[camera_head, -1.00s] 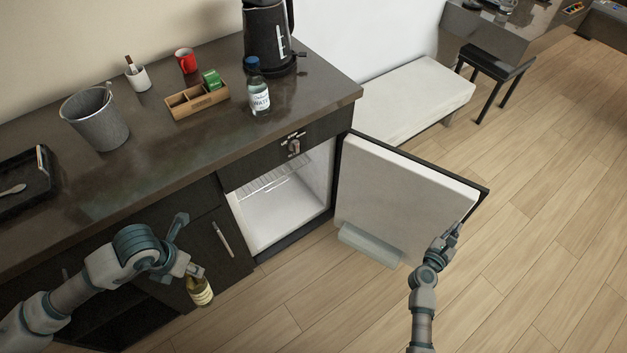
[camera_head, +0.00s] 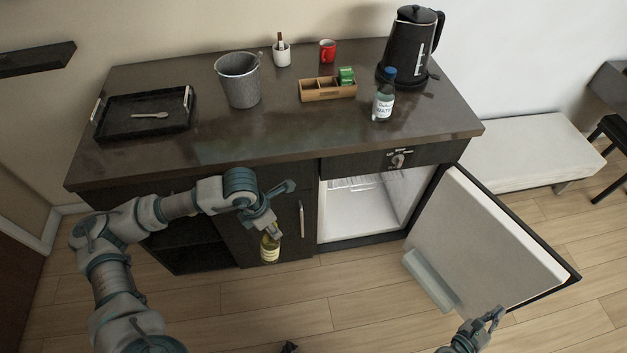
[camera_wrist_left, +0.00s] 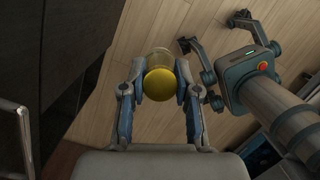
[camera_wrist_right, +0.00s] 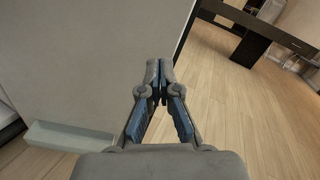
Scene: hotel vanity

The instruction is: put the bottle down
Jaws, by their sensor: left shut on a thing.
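A small bottle (camera_head: 270,249) with yellowish glass and a pale label hangs upright in my left gripper (camera_head: 262,222), in front of the dark cabinet and below the counter's front edge. In the left wrist view, its round yellow cap (camera_wrist_left: 160,83) sits between the two fingers, which are shut on it; wood floor shows beneath. My right gripper (camera_head: 488,320) is low, near the bottom of the open fridge door (camera_head: 480,245). In the right wrist view, its fingertips (camera_wrist_right: 157,80) meet with nothing seen between them.
The fridge (camera_head: 355,215) is open.

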